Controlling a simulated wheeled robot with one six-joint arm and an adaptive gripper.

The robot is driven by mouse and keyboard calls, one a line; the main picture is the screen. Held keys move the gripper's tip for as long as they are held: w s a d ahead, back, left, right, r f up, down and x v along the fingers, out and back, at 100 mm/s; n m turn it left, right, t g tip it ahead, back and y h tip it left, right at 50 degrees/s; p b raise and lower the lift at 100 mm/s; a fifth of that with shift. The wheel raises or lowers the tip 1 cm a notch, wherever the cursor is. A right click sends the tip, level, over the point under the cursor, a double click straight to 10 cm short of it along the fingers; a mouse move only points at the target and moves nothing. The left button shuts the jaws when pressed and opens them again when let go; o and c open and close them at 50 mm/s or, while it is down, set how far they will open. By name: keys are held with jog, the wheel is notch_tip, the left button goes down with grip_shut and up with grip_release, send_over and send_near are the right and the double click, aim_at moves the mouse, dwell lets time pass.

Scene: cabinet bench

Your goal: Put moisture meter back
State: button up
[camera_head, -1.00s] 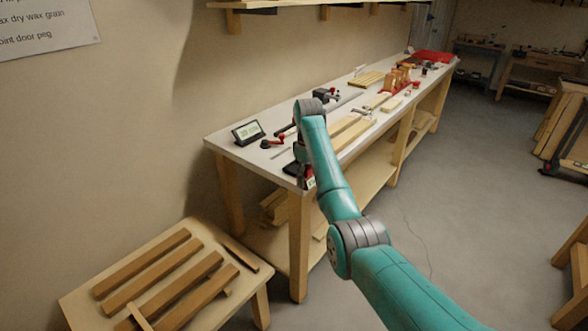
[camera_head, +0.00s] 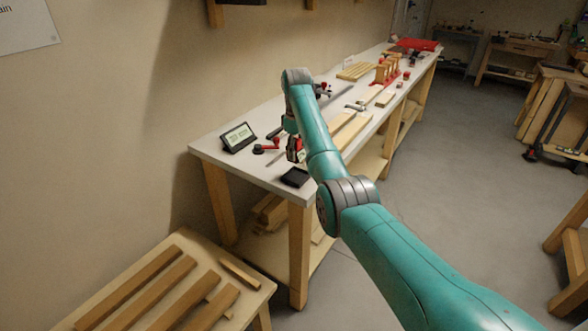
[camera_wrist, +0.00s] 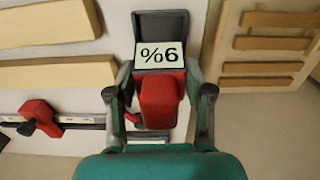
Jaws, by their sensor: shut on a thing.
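The moisture meter (camera_wrist: 160,98) is red, with a pale display (camera_wrist: 168,66) that reads a percent figure upside down in the wrist view. My gripper (camera_wrist: 160,120) is shut on its red body. In the head view my gripper (camera_head: 295,150) holds the meter (camera_head: 293,149) over the near end of the white bench (camera_head: 240,165). A black, flat holder-like piece (camera_head: 295,177) lies on the bench near its front edge, just below the gripper in the picture. I cannot tell the exact gap between meter and bench.
A small display stand (camera_head: 238,137) and a red-handled tool (camera_head: 267,147) are left of the gripper. Wood strips (camera_head: 350,130) and a red rack (camera_head: 387,72) are farther along the bench. A low table (camera_head: 262,285) with wood strips stands at front left.

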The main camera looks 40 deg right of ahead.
jog(key=shift+f, duration=3.5)
jog(key=shift+f, duration=0.1)
jog(key=o, duration=1.3)
jog(key=shift+c, duration=0.2)
notch_tip(320, 180, up, 12)
jog(key=shift+a+r, duration=0.1)
